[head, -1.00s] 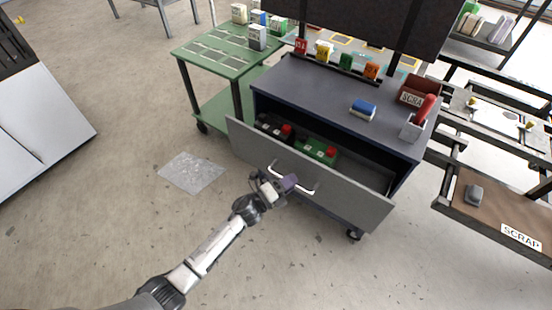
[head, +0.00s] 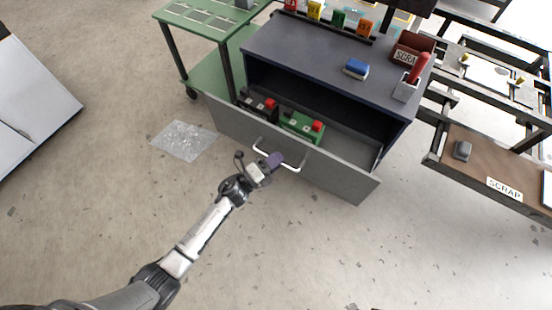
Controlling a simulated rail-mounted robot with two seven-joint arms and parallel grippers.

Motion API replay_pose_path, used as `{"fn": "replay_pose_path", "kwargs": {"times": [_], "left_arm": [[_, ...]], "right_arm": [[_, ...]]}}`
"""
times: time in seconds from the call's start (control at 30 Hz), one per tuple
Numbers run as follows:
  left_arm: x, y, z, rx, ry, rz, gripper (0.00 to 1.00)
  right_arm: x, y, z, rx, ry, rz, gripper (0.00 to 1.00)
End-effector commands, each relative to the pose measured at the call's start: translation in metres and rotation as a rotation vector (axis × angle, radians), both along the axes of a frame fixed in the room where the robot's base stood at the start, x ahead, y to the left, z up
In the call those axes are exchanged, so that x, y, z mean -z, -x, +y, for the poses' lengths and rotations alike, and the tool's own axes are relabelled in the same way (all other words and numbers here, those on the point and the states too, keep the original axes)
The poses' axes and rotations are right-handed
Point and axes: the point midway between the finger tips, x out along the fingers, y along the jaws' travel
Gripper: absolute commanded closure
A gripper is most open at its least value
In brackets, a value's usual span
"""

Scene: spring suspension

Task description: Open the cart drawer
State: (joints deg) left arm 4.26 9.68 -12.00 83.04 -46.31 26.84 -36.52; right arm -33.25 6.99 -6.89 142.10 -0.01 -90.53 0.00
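The dark blue-grey cart (head: 325,55) stands at the upper centre with its grey drawer (head: 335,183) pulled well out. The drawer's pale bar handle (head: 293,168) is on its front panel. Inside the drawer are a dark item with a red block (head: 269,104) and a green item with a red block (head: 300,125). My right gripper is not in view.
A green cart (head: 205,20) stands to the left of the drawer. A brown scrap table (head: 480,160) is on the right. A clear sheet (head: 184,140) lies on the floor left of the drawer. The floor in front is free.

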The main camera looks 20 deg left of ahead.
Motion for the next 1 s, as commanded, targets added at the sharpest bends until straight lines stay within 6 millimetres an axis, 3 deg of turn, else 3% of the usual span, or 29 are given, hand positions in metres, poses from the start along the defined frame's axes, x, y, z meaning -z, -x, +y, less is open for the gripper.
{"fn": "replay_pose_path", "kwargs": {"times": [0.2, 0.53, 1.0], "left_arm": [[0.0, 0.0, 0.0, -0.001, 0.0, 0.001, 0.59], [0.001, 0.005, 0.004, -0.002, 0.0, 0.003, 0.59], [0.015, 0.075, 0.049, -0.002, 0.0, 0.005, 0.59]], "right_arm": [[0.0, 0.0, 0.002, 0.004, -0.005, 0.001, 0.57], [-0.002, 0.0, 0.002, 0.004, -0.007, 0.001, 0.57], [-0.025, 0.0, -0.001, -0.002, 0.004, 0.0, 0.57]]}}
